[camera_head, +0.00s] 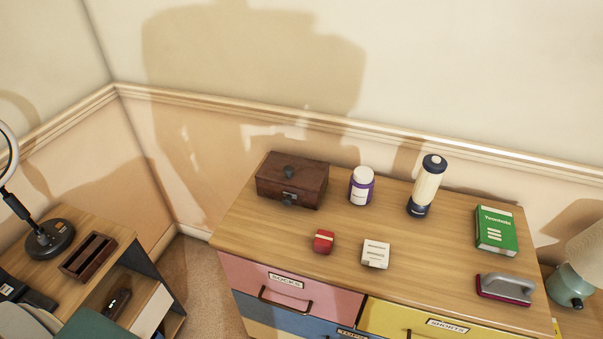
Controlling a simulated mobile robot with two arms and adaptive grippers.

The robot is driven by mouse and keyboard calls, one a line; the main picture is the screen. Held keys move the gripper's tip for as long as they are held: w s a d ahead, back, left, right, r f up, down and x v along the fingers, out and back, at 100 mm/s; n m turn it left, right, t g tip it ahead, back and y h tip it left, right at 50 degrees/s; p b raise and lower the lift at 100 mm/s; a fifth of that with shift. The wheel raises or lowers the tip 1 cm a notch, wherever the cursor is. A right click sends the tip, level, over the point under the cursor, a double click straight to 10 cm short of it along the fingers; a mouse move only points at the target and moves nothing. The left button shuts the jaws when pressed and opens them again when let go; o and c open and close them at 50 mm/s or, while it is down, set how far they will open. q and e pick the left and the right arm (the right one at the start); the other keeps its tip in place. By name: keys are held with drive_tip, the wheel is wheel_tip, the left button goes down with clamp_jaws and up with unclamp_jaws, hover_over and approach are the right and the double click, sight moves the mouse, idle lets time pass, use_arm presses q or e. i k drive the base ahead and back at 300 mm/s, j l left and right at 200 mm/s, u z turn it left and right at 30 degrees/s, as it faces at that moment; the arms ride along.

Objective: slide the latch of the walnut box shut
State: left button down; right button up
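The walnut box (305,180) is a dark brown wooden box standing at the back left of the dresser top, near the wall. Its lid looks closed and carries a dark round knob (289,171). A metal latch (289,197) with a dark knob sits on its front face. The latch is too small to tell whether it is slid open or shut. Neither of my grippers shows in the head view.
On the dresser top (430,267) stand a purple-and-white jar (361,187), a cream bottle (426,187), a red item (323,242), a white box (375,254), a green book (496,231) and a grey-handled brush (506,288). The wood before the walnut box is clear.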

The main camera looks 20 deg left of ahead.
sight(286, 201)
drive_tip(key=j+u, duration=0.1)
drive_tip(key=u, duration=0.2)
drive_tip(key=j+u, duration=0.15)
drive_tip(key=u, duration=0.15)
drive_tip(key=l+u, duration=0.15)
drive_tip(key=k+l, duration=0.05)
drive_tip(key=l, duration=0.05)
